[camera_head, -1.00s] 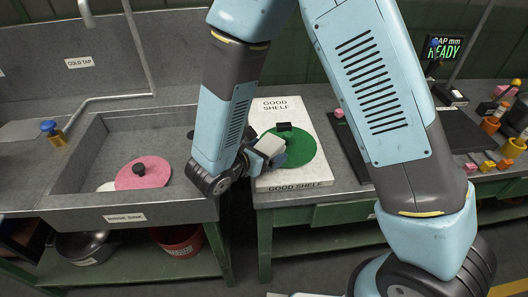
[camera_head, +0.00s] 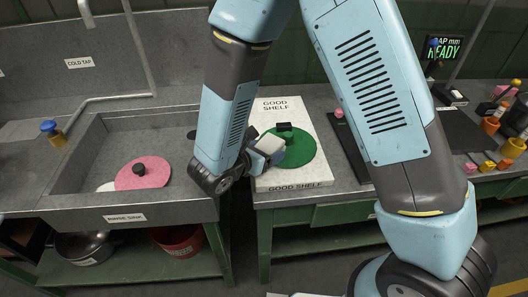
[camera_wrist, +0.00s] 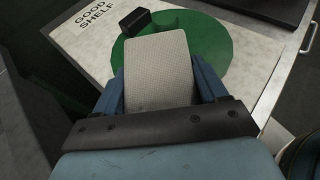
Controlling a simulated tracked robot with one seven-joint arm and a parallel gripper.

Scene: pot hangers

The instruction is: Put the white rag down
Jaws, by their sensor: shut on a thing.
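The white rag (camera_wrist: 158,72) is a pale, flat, rounded block held between the two blue fingers of my gripper (camera_wrist: 160,88). In the head view the rag (camera_head: 270,145) shows at the end of my gripper (camera_head: 266,152), at the left part of a green disc (camera_head: 301,149). The disc lies on the white board marked GOOD SHELF (camera_head: 286,108). In the wrist view the rag covers part of the green disc (camera_wrist: 213,45). I cannot tell whether the rag touches the disc or is above it.
A black block-shaped knob (camera_head: 284,127) stands on the green disc. The rinse sink (camera_head: 90,195) at left holds a pink disc (camera_head: 153,174) with a dark knob and a white piece partly under it. A dark plate (camera_head: 350,145) lies right of the shelf board, partly behind my arm.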

